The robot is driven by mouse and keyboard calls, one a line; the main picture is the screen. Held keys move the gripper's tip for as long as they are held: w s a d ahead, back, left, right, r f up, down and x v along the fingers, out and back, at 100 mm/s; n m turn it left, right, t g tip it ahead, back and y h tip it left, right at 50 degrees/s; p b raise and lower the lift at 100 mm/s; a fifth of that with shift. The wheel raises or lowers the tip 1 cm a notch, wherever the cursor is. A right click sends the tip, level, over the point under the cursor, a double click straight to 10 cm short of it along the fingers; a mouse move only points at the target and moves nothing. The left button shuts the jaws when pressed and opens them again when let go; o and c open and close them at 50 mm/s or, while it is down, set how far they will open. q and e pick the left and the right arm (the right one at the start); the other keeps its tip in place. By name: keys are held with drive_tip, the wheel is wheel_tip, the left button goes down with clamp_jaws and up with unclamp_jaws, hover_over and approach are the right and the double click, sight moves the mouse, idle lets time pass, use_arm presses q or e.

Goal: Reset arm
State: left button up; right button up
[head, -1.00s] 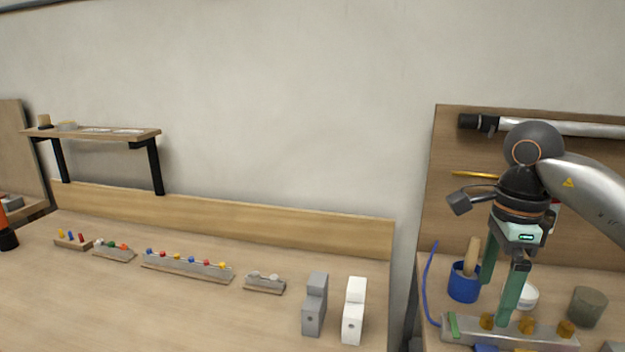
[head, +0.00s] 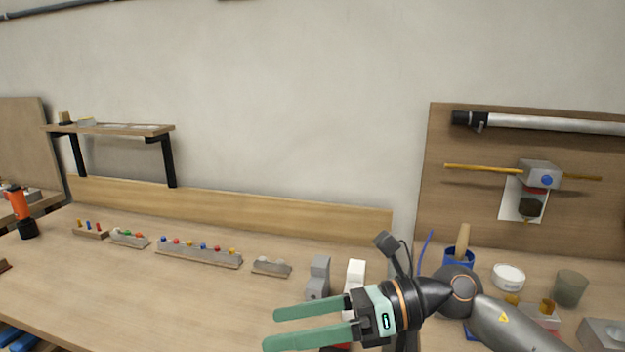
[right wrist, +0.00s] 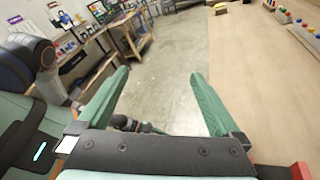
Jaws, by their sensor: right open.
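My right gripper (head: 312,325) is at the lower middle of the head view, its two green fingers apart and pointing left. It is empty, in front of the workbench's right end. My right arm comes in from the lower right and bends at a dark joint. My left gripper does not show in the head view; at the left of the right wrist view, dark and teal parts look like my own body.
The wooden workbench (head: 130,290) carries several peg blocks (head: 200,251), a grey block (head: 318,278) and a white block (head: 355,272), partly hidden by my gripper. On the right are a blue cup (head: 458,258), a white bowl (head: 508,277) and a grey cup (head: 570,288).

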drive_tip(key=w+d+r+m+t+y, duration=0.35)
drive_tip(key=r+m+t, duration=0.25)
drive_tip(key=m+t, duration=0.9)
drive_tip(key=w+d+f+m+t+h, duration=0.2)
drive_tip(key=d+f+m+h, duration=0.5)
drive_tip(key=m, duration=0.4)
drive_tip(key=w+d+f+m+t+h, duration=0.25)
drive_tip(key=d+f+m+h, duration=0.3)
drive_tip(key=m+h, duration=0.5)
drive_tip(key=s+d+f+m+g+h, duration=0.1)
drive_tip(key=s+d+f+m+g, duration=0.25)
drive_tip(key=f, duration=0.45)
drive_tip(key=s+d+f+m+g+h, duration=0.1)
drive_tip(key=s+d+f+m+g, duration=0.15)
drive_tip(key=s+f+m, duration=0.4)
drive_tip(key=s+d+f+m+g, duration=0.1)
drive_tip(key=s+f+g, duration=0.35)
drive_tip(key=s, duration=0.35)
drive_tip(key=s+d+f+g, duration=0.1)
drive_tip(key=s+f+g, duration=0.3)
drive_tip(key=s+f, duration=0.3)
drive_tip(key=w+a+f+t+y+p, duration=0.2)
drive_tip(key=w+a+f+t+p, duration=0.1)
drive_tip(key=a+f+t+p, duration=0.1)
drive_tip(key=shift+w+a+f+t+p, duration=0.2)
drive_tip(key=shift+f+t+p, duration=0.3)
drive_tip(key=shift+t+p, duration=0.3)
